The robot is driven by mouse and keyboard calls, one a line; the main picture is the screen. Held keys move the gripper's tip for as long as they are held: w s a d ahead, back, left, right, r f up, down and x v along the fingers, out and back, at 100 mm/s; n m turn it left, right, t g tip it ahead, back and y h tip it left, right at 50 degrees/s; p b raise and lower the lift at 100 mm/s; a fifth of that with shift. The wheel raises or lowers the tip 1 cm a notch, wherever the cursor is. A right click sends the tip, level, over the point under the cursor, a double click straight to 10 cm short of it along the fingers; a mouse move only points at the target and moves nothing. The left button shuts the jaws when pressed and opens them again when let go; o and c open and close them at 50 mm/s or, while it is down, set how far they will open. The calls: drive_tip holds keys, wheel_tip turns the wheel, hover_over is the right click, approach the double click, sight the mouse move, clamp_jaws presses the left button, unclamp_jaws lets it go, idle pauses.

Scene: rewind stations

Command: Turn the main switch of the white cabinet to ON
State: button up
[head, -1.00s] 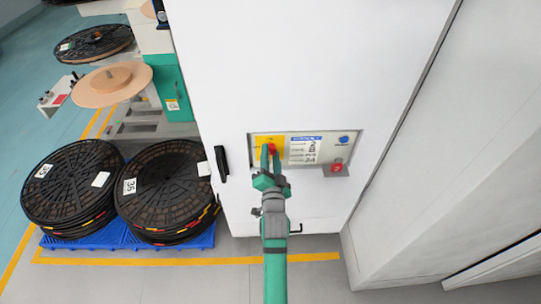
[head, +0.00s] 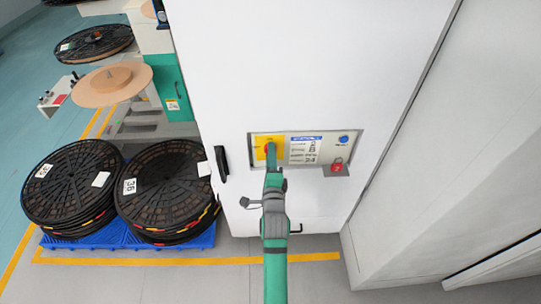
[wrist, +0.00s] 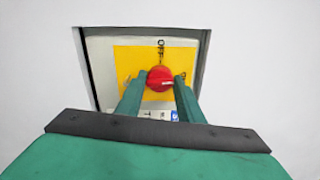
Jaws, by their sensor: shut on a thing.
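The white cabinet (head: 290,70) stands ahead with a recessed control panel (head: 321,147). The main switch is a red knob (wrist: 160,78) on a yellow plate (wrist: 128,60), in the middle of the wrist view. My gripper (wrist: 160,84) is at the knob, with one green finger on each side, shut on it. Small marks stand above and to the right of the knob in the wrist view, but the knob's exact setting cannot be told.
A blue button (head: 344,139) and a red padlock-like item (head: 337,166) sit at the panel's right. A black handle (head: 221,163) is on the cabinet's left edge. Black reels (head: 165,190) on a blue pallet (head: 90,240) stand to the left.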

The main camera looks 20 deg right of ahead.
drive_tip(key=shift+m, duration=0.5)
drive_tip(key=o, duration=1)
drive_tip(key=shift+f, duration=0.15)
